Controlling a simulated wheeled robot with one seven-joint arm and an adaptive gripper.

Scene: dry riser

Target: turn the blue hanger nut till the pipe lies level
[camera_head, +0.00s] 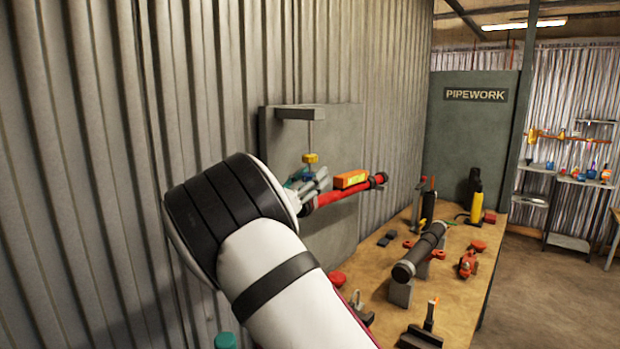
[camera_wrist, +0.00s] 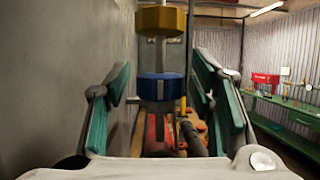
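The blue hanger nut (camera_wrist: 160,87) sits on a vertical rod in the middle of the wrist view. In the head view the blue nut (camera_head: 309,177) is mostly hidden by my gripper. My gripper (camera_wrist: 163,92) is open, with teal pads on both sides of the blue nut and visible gaps to it. A yellow nut (camera_head: 311,158) sits higher on the rod. The red pipe (camera_head: 332,196) hangs below and appears to rise to the right in the head view; its true tilt is unclear. An orange level (camera_head: 350,179) rests on the pipe; its bubble is too small to read.
A grey wall panel (camera_head: 345,130) with a bracket (camera_head: 300,112) stands behind the pipe. The wooden bench (camera_head: 462,300) below holds a dark pipe (camera_head: 420,252), red fittings and tools. A corrugated wall (camera_head: 200,80) runs close along the left.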

